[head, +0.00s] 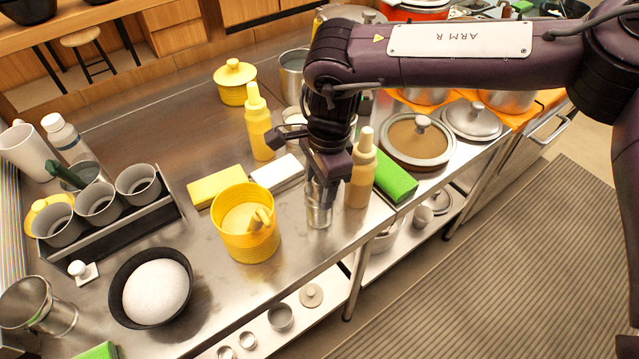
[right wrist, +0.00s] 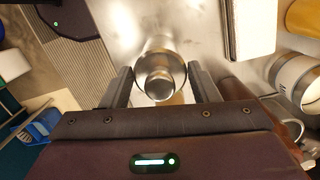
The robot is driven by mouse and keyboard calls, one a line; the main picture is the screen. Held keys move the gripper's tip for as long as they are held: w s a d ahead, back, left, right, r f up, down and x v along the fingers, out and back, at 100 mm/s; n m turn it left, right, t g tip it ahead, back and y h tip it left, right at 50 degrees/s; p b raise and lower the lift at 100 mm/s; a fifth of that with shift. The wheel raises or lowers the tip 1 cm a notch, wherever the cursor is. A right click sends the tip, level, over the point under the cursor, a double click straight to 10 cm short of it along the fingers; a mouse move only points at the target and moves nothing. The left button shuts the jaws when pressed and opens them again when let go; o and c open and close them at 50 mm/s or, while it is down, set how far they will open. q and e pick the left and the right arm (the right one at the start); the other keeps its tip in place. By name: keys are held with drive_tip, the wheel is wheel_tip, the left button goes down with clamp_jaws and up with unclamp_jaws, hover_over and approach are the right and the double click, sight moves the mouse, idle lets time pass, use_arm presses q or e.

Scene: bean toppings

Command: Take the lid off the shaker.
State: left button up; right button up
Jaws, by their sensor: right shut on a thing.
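The shaker (head: 319,212) is a shiny metal cylinder standing upright near the front edge of the steel counter. In the right wrist view the shaker (right wrist: 160,50) sits between my two fingers, with its narrower round top (right wrist: 160,80) towards the camera. My right gripper (head: 327,180) reaches down from above and is shut on the upper part of the shaker. The fingers and wrist hide much of its top in the head view, and the seam between lid and body is not clear. My left gripper is not in view.
A tan bottle (head: 361,172) stands close to the right of the shaker. A yellow pot (head: 247,240) stands to its left, and a white block (head: 277,173) lies behind. A green block (head: 395,178) lies at the right. Bare counter (head: 285,285) lies in front left.

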drive_tip(key=shift+r, duration=0.35)
wheel_tip(320, 180, up, 19)
idle(0.3)
